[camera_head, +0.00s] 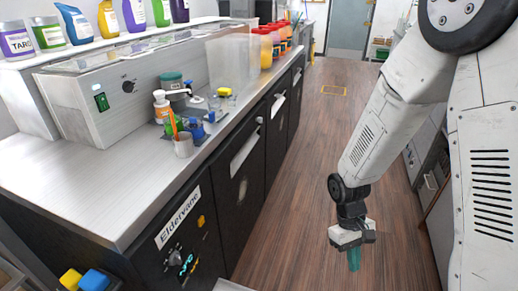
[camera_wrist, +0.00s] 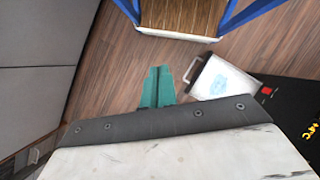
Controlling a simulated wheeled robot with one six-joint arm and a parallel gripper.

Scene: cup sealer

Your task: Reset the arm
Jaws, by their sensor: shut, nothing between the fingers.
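My gripper (camera_head: 353,260) hangs at the end of my arm, pointing down over the wooden floor aisle, to the right of the counter. In the head view its teal fingers are together and hold nothing. In the wrist view the teal fingers (camera_wrist: 157,88) sit side by side near the middle, beyond the dark edge of my gripper's body. Nothing touches the gripper in either view.
A counter (camera_head: 75,187) on the left bears a grey machine (camera_head: 130,90), small bottles and a cup (camera_head: 183,146). A sign reads "Eldervane". A blue-framed thing (camera_wrist: 182,20) stands at the wrist view's top.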

